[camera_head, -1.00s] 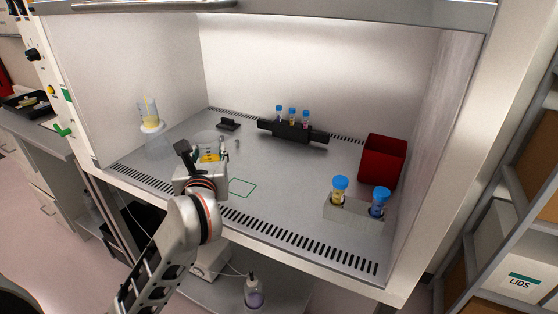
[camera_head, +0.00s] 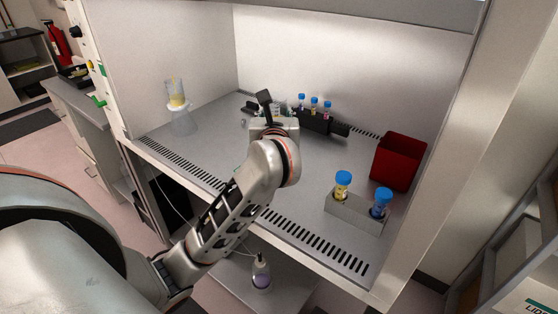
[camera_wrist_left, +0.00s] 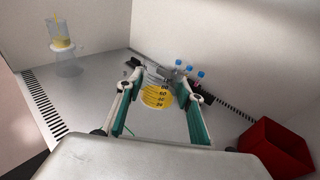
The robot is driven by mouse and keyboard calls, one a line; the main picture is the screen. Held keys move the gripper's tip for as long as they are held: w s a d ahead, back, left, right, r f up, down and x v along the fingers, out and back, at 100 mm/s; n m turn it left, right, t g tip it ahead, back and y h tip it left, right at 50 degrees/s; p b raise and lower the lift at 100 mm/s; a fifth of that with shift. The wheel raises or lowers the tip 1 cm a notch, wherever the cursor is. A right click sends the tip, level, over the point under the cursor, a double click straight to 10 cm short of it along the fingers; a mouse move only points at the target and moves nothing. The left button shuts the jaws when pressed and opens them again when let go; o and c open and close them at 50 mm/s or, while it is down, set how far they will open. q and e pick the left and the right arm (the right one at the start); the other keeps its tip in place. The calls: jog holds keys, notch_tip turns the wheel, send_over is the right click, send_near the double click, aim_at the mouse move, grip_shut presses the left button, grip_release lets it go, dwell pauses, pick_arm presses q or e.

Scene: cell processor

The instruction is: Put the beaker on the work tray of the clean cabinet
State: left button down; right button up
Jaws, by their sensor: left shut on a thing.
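The beaker (camera_wrist_left: 157,98) shows in the left wrist view with yellow liquid and dark markings. It stands between the fingers of my left gripper (camera_wrist_left: 160,92), which is shut on it. In the head view my left gripper (camera_head: 268,112) is inside the clean cabinet, over the back of the work tray (camera_head: 305,182), and hides most of the beaker. I cannot tell whether the beaker touches the tray. The green outline on the tray is mostly hidden behind my left arm. My right gripper is not in view.
A dark rack (camera_head: 318,122) with several blue-capped tubes stands at the back. A red bin (camera_head: 398,162) and a holder (camera_head: 352,212) with two blue-capped tubes are at the right. A clear vessel with yellow contents (camera_head: 178,108) stands at the left. The front middle of the tray is clear.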

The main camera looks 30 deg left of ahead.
pick_arm(q)
notch_tip(320, 180, down, 18)
jog(key=shift+r+b, duration=0.25)
jog(key=shift+b, duration=0.75)
jog(key=shift+f+b, duration=0.4)
jog(key=shift+f, duration=0.1)
jog(key=shift+f, duration=0.1)
jog(key=c, duration=1.4)
grip_release()
jog(key=shift+o, duration=0.2)
